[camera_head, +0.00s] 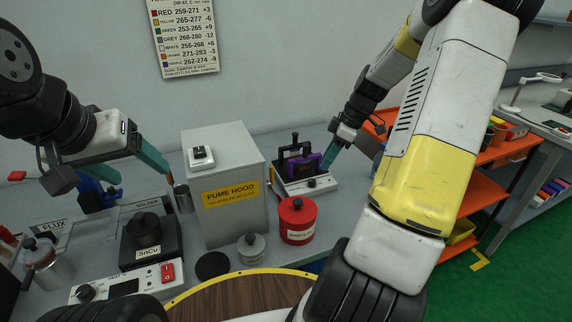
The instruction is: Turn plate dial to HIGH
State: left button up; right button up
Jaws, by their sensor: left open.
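A low white unit (308,187) stands on the bench right of the fume hood, with a small dark dial (312,184) on its front. A purple piece in a black frame (300,160) sits on it. The dial's setting and markings are too small to read. My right gripper (328,160) points down at the unit's right side, its teal fingertips close above and right of the dial. I cannot tell whether they touch anything or how far apart they are. My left gripper (140,175) is open and empty above the solder pot area, teal fingers spread.
A grey fume hood (222,190) box stands mid-bench. A red canister (298,219) and small grey pot (251,247) stand before it. A SnCu solder pot (148,240), a flux can (45,265) and a white control box (122,285) with knob and red switch are at left. Orange shelves (490,155) stand right.

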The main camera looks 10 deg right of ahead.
aim_at(314, 180)
jog(key=x, duration=0.8)
jog(key=shift+w+f, duration=0.1)
grip_shut()
